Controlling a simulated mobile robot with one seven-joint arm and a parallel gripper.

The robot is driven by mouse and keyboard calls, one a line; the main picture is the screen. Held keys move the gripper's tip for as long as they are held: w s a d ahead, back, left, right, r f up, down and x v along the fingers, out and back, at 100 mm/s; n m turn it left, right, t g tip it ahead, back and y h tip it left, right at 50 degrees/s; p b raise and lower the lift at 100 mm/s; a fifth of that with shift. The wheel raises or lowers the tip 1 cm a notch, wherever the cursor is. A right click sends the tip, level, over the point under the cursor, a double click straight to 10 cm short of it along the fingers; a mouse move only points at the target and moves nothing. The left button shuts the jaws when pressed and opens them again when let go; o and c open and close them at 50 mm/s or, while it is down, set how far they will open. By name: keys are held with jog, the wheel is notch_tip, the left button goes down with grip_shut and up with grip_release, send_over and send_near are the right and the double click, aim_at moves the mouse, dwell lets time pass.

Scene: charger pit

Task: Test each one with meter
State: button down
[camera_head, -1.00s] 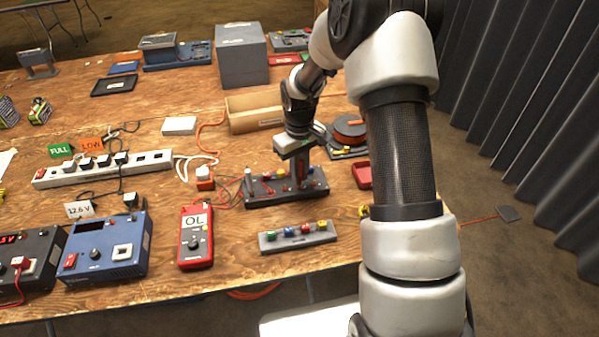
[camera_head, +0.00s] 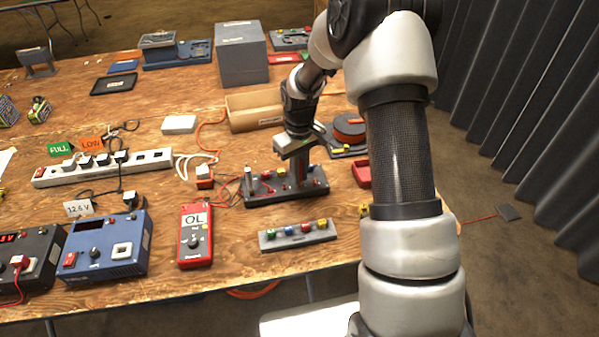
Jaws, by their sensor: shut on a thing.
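The red meter (camera_head: 195,236) lies on the bench at the front middle, and its screen reads "OL". Thin red leads run from near it to a dark test stand (camera_head: 262,195) with red and metal posts on top. My gripper (camera_head: 297,158) is directly above the right part of this stand, pointing down. It is shut on a dark upright piece with some red (camera_head: 301,172), whose lower end is at the stand. I cannot tell whether that piece touches the stand. The fingertips are partly hidden by the wrist.
A grey strip with several coloured knobs (camera_head: 297,235) lies in front of the stand. A blue power unit (camera_head: 105,246) and a "12.6 V" card (camera_head: 79,208) are at left.

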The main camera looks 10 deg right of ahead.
jog(key=shift+f, duration=0.15)
jog(key=c, duration=1.4)
grip_release()
jog(key=shift+o, duration=0.2)
jog(key=shift+r+p, duration=2.45)
jog(key=shift+r, duration=1.3)
